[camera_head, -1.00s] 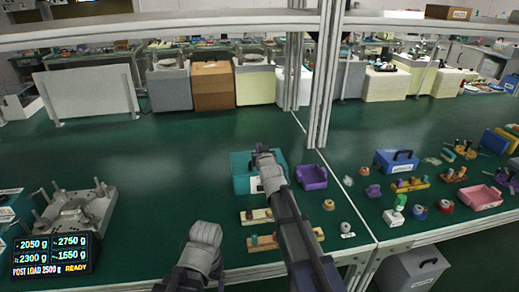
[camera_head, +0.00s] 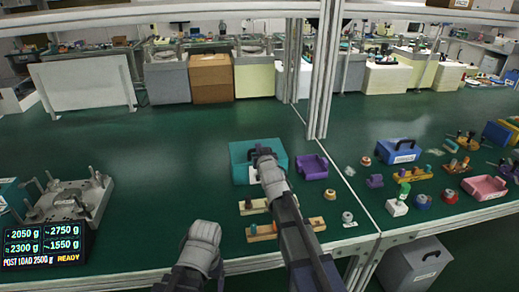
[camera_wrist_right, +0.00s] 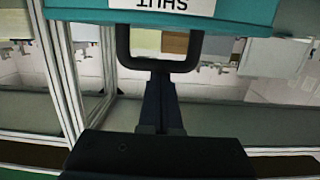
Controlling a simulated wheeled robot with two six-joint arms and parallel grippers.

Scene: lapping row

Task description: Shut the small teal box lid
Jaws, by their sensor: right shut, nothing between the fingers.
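The teal box (camera_head: 240,153) stands on the green bench, left of the upright posts in the head view. My right gripper (camera_head: 262,152) is in front of it and covers part of it. In the right wrist view a teal panel (camera_wrist_right: 80,12) with an upside-down white label crosses the top, and a dark U-shaped handle (camera_wrist_right: 122,50) hangs below it. My right fingers (camera_wrist_right: 160,92) are shut and empty, their tips just by the handle; contact cannot be told. How far the lid is open is hard to tell behind my arm.
A purple bin (camera_head: 312,167) stands close right of the teal box. Wooden strips with small parts (camera_head: 285,229) lie in front. A blue box (camera_head: 398,151) and a pink tray (camera_head: 485,188) are further right.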

